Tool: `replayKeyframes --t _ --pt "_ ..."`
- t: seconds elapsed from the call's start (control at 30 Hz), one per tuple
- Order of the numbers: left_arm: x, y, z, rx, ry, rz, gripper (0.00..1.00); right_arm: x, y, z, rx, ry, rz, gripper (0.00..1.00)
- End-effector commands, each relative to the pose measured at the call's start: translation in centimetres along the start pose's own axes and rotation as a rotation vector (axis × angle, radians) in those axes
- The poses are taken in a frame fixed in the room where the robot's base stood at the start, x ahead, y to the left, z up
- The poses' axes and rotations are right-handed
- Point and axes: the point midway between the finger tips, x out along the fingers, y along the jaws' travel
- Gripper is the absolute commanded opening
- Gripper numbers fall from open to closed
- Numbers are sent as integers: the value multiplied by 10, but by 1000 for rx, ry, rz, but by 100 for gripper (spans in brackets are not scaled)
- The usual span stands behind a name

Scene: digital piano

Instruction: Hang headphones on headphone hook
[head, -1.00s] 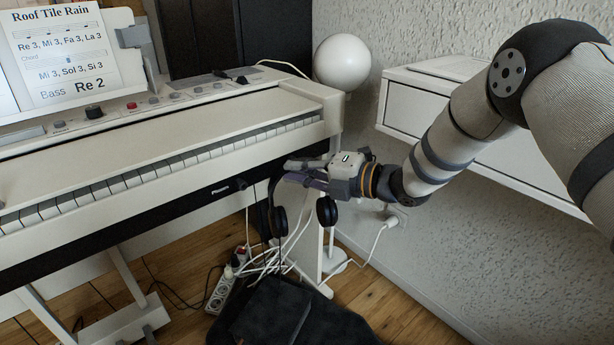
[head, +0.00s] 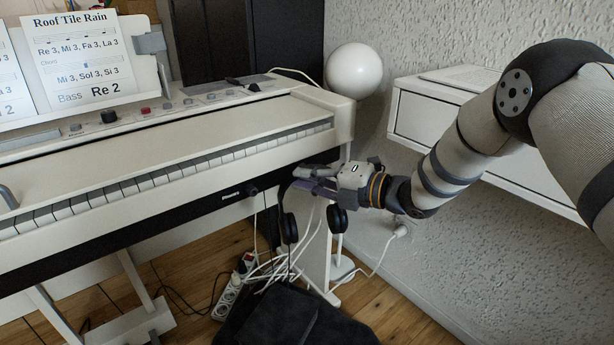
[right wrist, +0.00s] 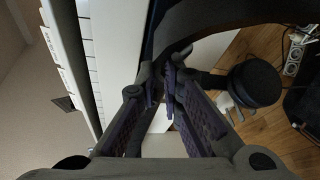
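The black headphones (head: 337,219) hang from my right gripper (head: 306,180), in front of the piano's right end and just below key level. The gripper is shut on their headband, and both ear cups dangle below. In the right wrist view, the fingers (right wrist: 166,88) close together at the dark headband (right wrist: 225,18), with one ear cup (right wrist: 255,83) to the right. A small dark knob (head: 253,191) with a cable sits on the piano's black front strip, left of the headphones. I cannot make out a headphone hook for certain. A grey tip (head: 8,197) at the left edge may be my left gripper.
The white digital piano (head: 190,135) fills the left and middle. A white wall drawer (head: 425,118) is at the right, and a white globe (head: 354,71) stands behind the piano. A power strip (head: 228,300), loose cables and a black bag (head: 290,318) lie below.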

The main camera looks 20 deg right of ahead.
Motion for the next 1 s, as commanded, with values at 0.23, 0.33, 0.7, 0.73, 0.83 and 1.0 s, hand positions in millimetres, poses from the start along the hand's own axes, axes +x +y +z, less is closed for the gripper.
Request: replayKeyframes --t 0.23,0.33,0.7,0.73,0.83,1.0 --pt "0 0 0 0 -1 0 33 -3 -9 5 6 -15 -23 30" --pt "0 0 0 0 0 0 33 -3 -8 4 5 -13 -20 30" --pt "-17 0 7 0 23 1 33 -27 -1 3 2 -9 -16 30" --pt "-19 0 7 0 25 1 33 -30 -1 2 2 -9 -16 30" --pt "-24 0 9 0 32 1 33 -39 -1 2 1 -8 -16 30" --pt "-30 0 11 0 40 1 33 -50 -2 2 2 -7 -16 30"
